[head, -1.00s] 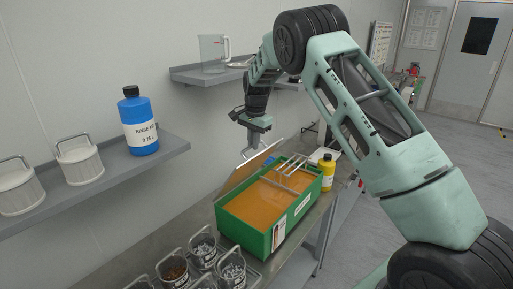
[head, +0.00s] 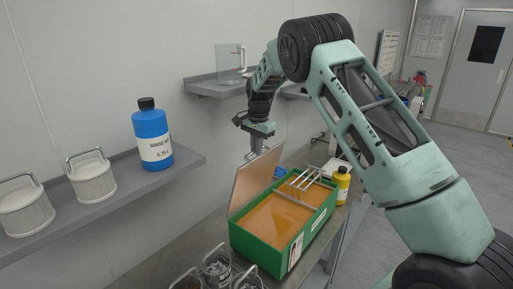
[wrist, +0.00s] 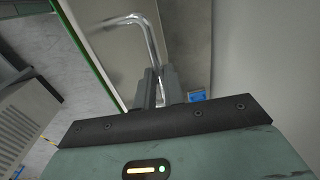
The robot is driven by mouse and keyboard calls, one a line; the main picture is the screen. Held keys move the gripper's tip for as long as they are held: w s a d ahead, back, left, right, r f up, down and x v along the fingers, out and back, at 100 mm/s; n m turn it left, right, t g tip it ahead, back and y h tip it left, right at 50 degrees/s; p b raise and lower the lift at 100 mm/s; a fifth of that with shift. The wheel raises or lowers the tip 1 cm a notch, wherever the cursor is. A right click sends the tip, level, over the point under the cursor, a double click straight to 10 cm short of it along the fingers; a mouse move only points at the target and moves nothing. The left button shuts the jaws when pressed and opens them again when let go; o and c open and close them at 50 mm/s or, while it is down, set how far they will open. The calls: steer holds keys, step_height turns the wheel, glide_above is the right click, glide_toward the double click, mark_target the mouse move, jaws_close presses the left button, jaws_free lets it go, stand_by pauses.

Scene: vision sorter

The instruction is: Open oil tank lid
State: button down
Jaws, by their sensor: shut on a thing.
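The oil tank (head: 270,250) is a green box of orange-brown oil on the metal table. Its lid (head: 254,180) is a flat panel hinged along the tank's wall side, raised steeply. My gripper (head: 256,146) is above and behind the lid's upper edge in the head view. In the wrist view my gripper (wrist: 158,88) is shut on the lid's bent metal handle (wrist: 148,35), with the lid (wrist: 185,45) behind it. The exact contact at the fingertips is partly hidden by the fingers.
A wire rack (head: 304,184) lies across the tank's far end. A yellow bottle (head: 341,186) stands beside it. A wall shelf (head: 110,197) holds a blue bottle (head: 152,137) and two white canisters; another shelf holds a clear jug (head: 230,63).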

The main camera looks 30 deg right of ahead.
steer(key=c, duration=1.7)
jaws_free()
steer(key=shift+s+a+f, duration=0.15)
steer(key=shift+a+f, duration=0.1)
steer(key=shift+f, duration=0.2)
steer(key=shift+o, duration=1)
steer(key=shift+w+d+r, duration=0.15)
steer(key=shift+w+r, duration=0.05)
steer(key=shift+r, duration=0.3)
step_height(320, 180, up, 17)
steer(key=s+b, duration=0.1)
steer(key=b, duration=0.3)
steer(key=shift+d+f, duration=0.15)
